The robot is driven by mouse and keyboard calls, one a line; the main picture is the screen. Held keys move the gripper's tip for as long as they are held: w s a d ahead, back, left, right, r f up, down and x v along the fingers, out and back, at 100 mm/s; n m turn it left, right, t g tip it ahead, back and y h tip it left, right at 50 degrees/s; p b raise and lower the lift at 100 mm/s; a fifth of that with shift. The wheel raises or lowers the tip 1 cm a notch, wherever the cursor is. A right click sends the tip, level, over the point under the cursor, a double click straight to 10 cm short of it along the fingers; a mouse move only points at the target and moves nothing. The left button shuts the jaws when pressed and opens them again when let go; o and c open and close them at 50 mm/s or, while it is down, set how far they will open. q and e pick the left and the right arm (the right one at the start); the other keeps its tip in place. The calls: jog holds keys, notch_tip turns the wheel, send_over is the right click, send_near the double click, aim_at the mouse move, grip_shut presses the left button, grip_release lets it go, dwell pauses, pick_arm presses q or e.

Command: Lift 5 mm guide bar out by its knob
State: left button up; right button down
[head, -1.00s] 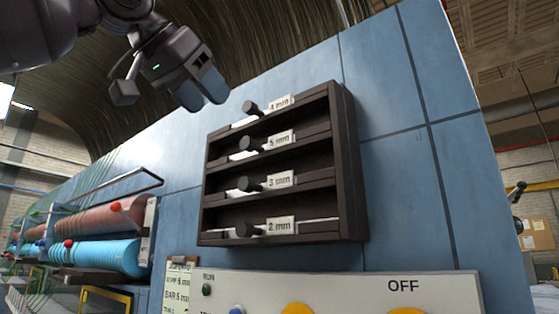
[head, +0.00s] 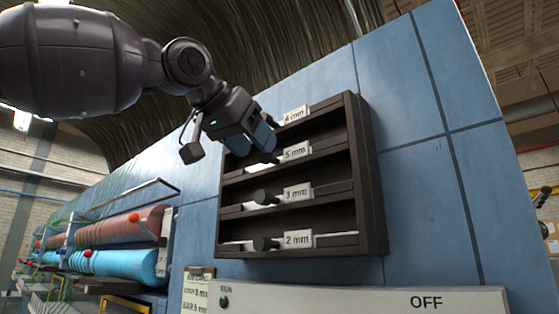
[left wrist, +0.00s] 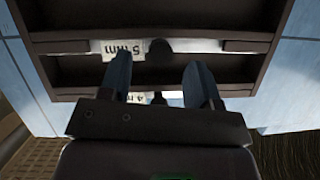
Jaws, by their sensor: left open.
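The 5 mm guide bar sits in a slot of a dark rack (head: 372,185), with its label (head: 296,151) showing in the head view. My left gripper (head: 254,142) is in front of the rack's upper left part and largely hides the 4 mm and 5 mm knobs there. In the left wrist view, upside down, the dark 5 mm knob (left wrist: 159,47) stands beside its label, in line with the gap between my open left fingers (left wrist: 159,68). The fingers look empty; whether they reach around the knob I cannot tell. My right gripper is not in view.
The 3 mm knob (head: 264,197) and 2 mm knob (head: 265,244) stick out in the rows below. The 4 mm label (head: 295,114) is in the top row. A pale control panel (head: 370,299) is under the rack. Blue wall panels (head: 410,110) surround the rack.

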aim_at(273, 160)
pick_arm(q)
jog(key=x, duration=0.2)
jog(key=shift+w+d+f, duration=0.1)
jog(key=shift+w+d, duration=0.05)
jog(key=shift+d, duration=0.05)
grip_shut()
